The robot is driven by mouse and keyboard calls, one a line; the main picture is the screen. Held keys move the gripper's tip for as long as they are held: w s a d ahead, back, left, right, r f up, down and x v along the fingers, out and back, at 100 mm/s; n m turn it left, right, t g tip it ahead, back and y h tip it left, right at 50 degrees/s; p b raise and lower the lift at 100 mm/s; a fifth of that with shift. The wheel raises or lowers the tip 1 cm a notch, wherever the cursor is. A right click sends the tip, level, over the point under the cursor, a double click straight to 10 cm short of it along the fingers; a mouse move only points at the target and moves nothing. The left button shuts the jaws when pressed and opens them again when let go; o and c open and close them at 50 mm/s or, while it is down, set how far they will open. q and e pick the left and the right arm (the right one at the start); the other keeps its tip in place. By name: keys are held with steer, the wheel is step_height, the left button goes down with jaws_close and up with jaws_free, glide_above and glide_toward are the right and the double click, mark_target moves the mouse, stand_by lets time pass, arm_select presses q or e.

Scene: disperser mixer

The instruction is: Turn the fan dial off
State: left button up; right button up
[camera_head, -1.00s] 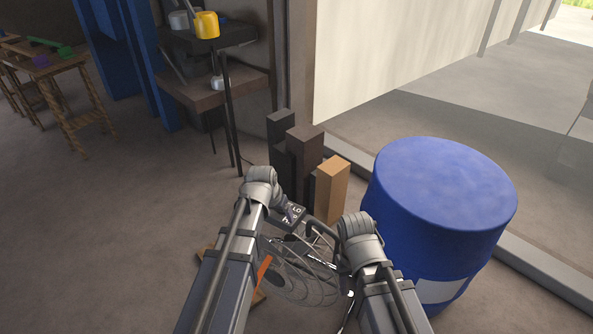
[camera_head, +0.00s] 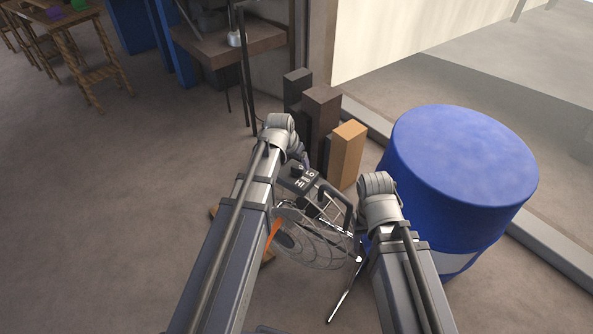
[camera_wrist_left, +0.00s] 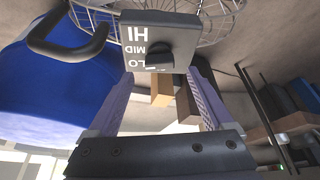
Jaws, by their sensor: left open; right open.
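The fan (camera_head: 318,240) is a round wire cage with an orange part, standing on the floor between my arms. Its dark control box (camera_head: 298,178) is on top, marked HI, MID and LO. In the left wrist view the box (camera_wrist_left: 135,18) carries a dark round dial (camera_wrist_left: 159,56); I cannot tell its setting. My left gripper (camera_wrist_left: 165,78) is open, its purple fingers on either side just below the dial, with no visible hold on it. In the head view it is mostly hidden behind its arm, beside the box. My right gripper is hidden beyond its arm.
A blue barrel (camera_head: 460,160) stands to the right, close to my right arm. Several upright blocks (camera_head: 347,152) stand behind the fan. A curved black handle (camera_head: 338,203) rises beside the control box. Open floor lies to the left.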

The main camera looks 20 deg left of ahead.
mark_target(297, 167)
arm_select(q)
steer(key=b+x, duration=0.2)
steer(key=x, duration=0.2)
steer(key=shift+b, duration=0.3)
steer(key=shift+s, duration=0.1)
jaws_close()
stand_by(0.3)
